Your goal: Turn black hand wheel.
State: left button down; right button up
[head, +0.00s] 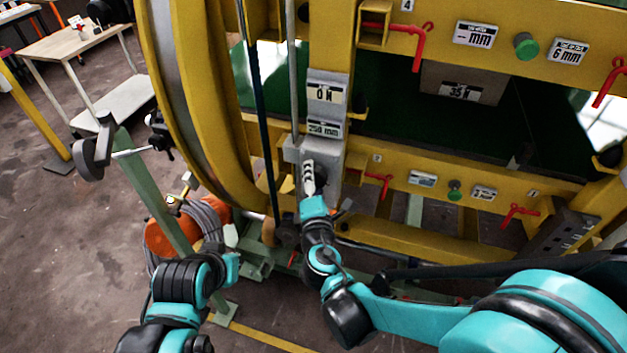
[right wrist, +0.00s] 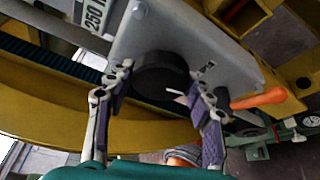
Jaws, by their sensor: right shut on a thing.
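The black hand wheel (right wrist: 160,75) is a thick dark disc on the face of a grey metal block (right wrist: 205,40) in the right wrist view. My right gripper (right wrist: 160,100) has one finger on each side of the wheel and is shut on it. In the head view my right gripper (head: 308,178) is at the grey block (head: 296,152), below the 250 mm label (head: 325,129). The gripper hides most of the wheel there. My left arm (head: 180,283) shows at the lower left, but its fingers cannot be made out.
The yellow ring (head: 205,105) and yellow frame (head: 440,190) surround the work spot. Red levers (head: 418,45) and green knobs (head: 525,46) stick out at the right. An orange handle (right wrist: 258,100) is close to the right fingers. Open floor (head: 60,260) lies at the left.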

jog(key=o, duration=1.2)
jog(key=shift+s, duration=0.1)
jog(key=s, duration=0.4)
jog(key=s+r, duration=0.1)
jog(key=s, duration=0.6)
jog(key=shift+s+d+r, duration=0.25)
jog(key=shift+s+d, duration=0.1)
jog(key=shift+d, duration=0.05)
